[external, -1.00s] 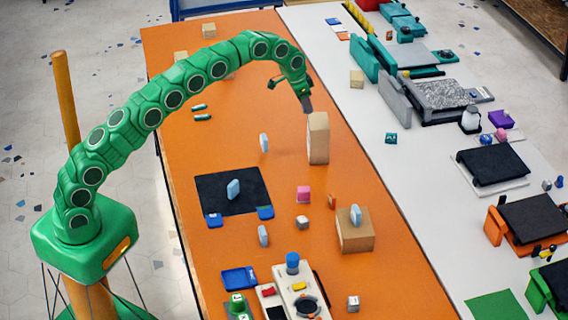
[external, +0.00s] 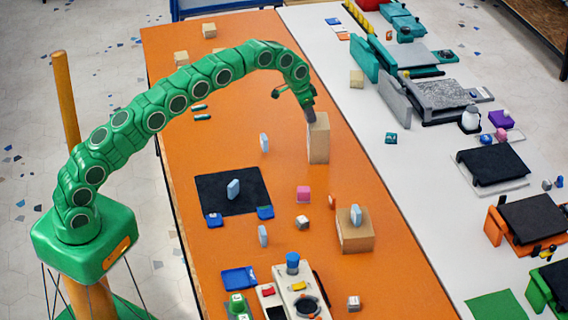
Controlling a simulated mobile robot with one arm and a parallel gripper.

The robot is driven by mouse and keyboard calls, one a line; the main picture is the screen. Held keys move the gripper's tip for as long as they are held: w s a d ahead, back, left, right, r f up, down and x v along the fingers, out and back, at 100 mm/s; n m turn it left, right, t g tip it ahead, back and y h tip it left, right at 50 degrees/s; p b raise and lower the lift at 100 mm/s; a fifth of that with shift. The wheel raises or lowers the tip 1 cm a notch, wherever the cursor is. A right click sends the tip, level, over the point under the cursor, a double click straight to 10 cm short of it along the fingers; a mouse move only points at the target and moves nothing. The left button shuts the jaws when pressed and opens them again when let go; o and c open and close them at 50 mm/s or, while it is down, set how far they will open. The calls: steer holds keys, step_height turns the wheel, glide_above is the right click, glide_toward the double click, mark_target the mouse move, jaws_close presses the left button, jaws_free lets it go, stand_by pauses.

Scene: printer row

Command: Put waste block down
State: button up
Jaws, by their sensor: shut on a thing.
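My gripper (external: 310,116) is at the end of the green arm, pointing down at the top left edge of a tall tan box (external: 319,140) near the right side of the orange table. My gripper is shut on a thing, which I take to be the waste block. The held block is too small or hidden to make out beside the dark jaws. I cannot tell whether the jaws touch the tall box or are in front of it or above it.
A lower tan box (external: 356,240) with a pale blue piece (external: 355,215) stands nearer the front. A black mat (external: 215,198) bears another blue piece.

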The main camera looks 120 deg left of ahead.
steer(key=shift+f, duration=0.35)
steer(key=o, duration=1)
steer(key=shift+f, duration=0.15)
